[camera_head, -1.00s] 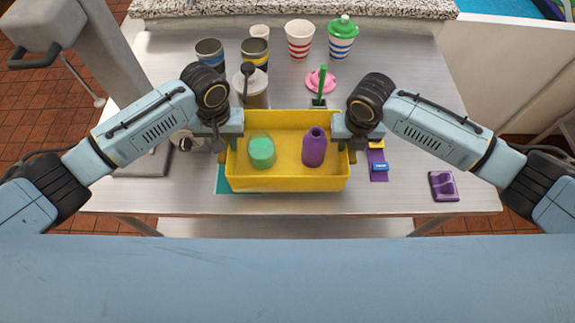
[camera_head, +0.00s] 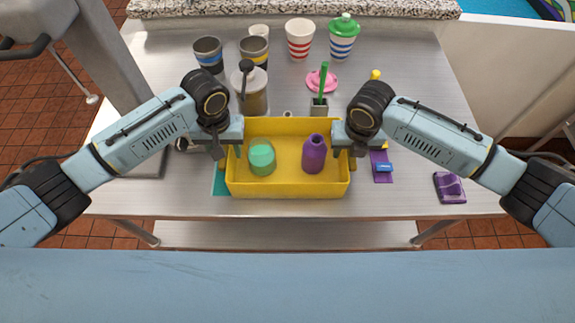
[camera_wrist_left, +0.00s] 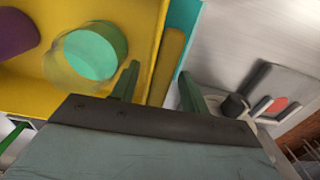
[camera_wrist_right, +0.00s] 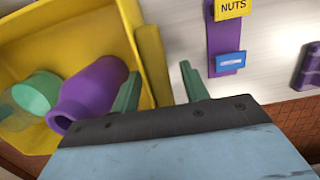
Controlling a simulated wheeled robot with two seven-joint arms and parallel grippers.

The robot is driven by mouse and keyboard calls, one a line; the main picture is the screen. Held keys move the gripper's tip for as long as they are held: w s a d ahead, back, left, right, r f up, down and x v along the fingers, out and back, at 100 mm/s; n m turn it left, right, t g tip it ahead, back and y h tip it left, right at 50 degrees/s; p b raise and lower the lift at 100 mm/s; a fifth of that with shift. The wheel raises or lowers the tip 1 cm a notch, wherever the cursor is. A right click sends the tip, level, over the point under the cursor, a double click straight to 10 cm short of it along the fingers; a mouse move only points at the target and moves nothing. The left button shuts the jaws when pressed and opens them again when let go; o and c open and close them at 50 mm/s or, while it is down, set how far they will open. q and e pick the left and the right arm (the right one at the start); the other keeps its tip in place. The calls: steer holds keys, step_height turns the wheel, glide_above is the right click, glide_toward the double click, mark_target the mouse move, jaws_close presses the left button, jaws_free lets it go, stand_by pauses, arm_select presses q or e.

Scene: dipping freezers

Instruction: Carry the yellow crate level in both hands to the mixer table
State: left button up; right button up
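The yellow crate (camera_head: 290,190) is level over the front of the metal table (camera_head: 400,200), overlapping a teal mat (camera_head: 219,180). It holds a purple bottle (camera_head: 314,155) and a green-filled clear jar (camera_head: 262,158), both upright. My left gripper (camera_head: 232,150) is at the crate's left side. In the left wrist view its fingers (camera_wrist_left: 158,82) stand apart around the crate's side, with a gap at the outer finger. My right gripper (camera_head: 347,150) is at the right side. In the right wrist view its fingers (camera_wrist_right: 160,82) stand apart around the yellow wall, also with a gap.
Several cups (camera_head: 299,40) and a lidded jar (camera_head: 250,92) stand behind the crate. A pink lid (camera_head: 321,80) and a grey holder (camera_head: 319,107) are there too. A purple NUTS strip (camera_head: 381,168) and purple object (camera_head: 449,187) lie right. Grey equipment (camera_head: 45,20) stands left.

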arm_select(q)
step_height(320, 180, up, 12)
arm_select(e)
step_height(320, 180, up, 12)
steer(key=s, duration=0.1)
steer(key=shift+s, duration=0.25)
stand_by(0.6)
stand_by(0.4)
